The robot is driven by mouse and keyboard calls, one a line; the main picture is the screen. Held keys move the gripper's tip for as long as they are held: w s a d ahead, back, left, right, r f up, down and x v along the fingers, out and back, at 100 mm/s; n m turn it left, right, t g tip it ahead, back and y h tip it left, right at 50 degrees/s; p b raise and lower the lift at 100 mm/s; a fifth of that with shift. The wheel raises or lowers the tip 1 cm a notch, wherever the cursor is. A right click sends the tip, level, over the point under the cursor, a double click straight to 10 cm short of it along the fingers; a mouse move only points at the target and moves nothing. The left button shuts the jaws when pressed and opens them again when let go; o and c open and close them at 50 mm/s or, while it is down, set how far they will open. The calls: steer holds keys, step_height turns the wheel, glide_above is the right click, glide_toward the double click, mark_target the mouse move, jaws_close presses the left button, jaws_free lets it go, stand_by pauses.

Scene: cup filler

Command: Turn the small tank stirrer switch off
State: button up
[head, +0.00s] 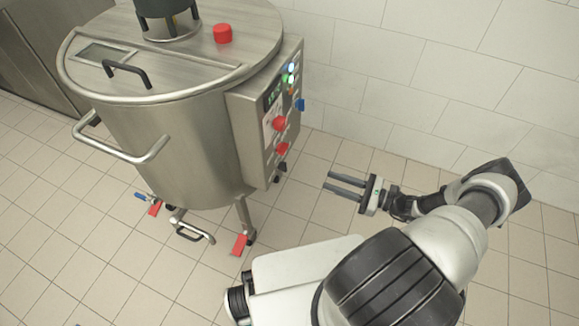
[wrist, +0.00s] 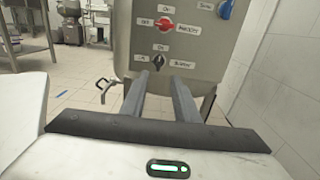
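The small steel tank (head: 175,150) stands at the left of the head view, with a control panel (head: 258,108) on its right side. In the wrist view the panel (wrist: 195,45) carries a red switch (wrist: 163,27), a black switch (wrist: 158,62) below it and a blue switch (wrist: 225,9) at upper right. Small labels surround the switches but are too blurred to tell which is the stirrer's. My gripper (head: 329,180) is open and empty, its two fingers apart and pointing at the panel. It is clear of the panel; in the wrist view the black switch shows between the fingertips (wrist: 158,80).
A red button (head: 279,124) and small lights (head: 290,72) are on the panel. The tiled wall (head: 410,85) runs close behind and to the right. A handle bar (head: 130,155) sticks out from the tank's front. The floor between gripper and tank is clear.

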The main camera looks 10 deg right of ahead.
mark_target(284, 167)
steer(key=x, duration=1.5)
steer(key=shift+a+b, duration=0.3)
steer(key=shift+w, duration=0.15)
jaws_close()
